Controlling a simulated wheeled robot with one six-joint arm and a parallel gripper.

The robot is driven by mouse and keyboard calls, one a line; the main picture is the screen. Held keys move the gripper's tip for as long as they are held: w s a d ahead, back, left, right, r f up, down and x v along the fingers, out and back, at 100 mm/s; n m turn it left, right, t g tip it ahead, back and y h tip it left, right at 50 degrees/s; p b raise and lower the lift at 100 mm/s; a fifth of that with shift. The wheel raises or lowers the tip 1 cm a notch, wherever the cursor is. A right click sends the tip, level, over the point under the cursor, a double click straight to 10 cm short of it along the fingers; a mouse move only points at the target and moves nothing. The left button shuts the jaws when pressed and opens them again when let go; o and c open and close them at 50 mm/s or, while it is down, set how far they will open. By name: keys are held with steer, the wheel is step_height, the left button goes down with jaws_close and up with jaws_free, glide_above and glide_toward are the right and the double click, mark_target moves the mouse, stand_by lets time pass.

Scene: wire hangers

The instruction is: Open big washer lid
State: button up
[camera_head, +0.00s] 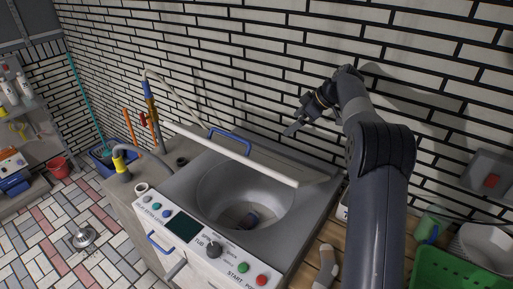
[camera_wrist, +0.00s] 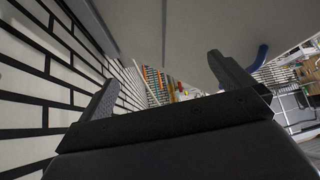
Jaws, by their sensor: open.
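The big washer (camera_head: 160,205) stands against the brick wall in the head view, with its round tub uncovered. Its lid (camera_head: 272,171) is raised and seen nearly edge-on behind the tub, with a blue handle (camera_head: 232,140) along it. A small dark item (camera_head: 249,219) lies in the tub. My gripper (camera_head: 296,117) is open and empty, above and behind the lid near the wall. In the wrist view my gripper (camera_wrist: 163,72) has its fingers apart; a large grey panel, seemingly the lid (camera_wrist: 195,28), fills the upper middle, with the blue handle (camera_wrist: 262,56) at right.
The brick wall (camera_head: 260,60) is close behind my gripper. A control panel (camera_head: 200,240) with a knob and buttons fronts the washer. A green basket (camera_head: 445,272) sits at lower right.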

steer(key=p+v, duration=0.1)
steer(key=v, duration=0.3)
steer(key=shift+s+d+r, duration=0.1)
steer(key=shift+d+r, duration=0.05)
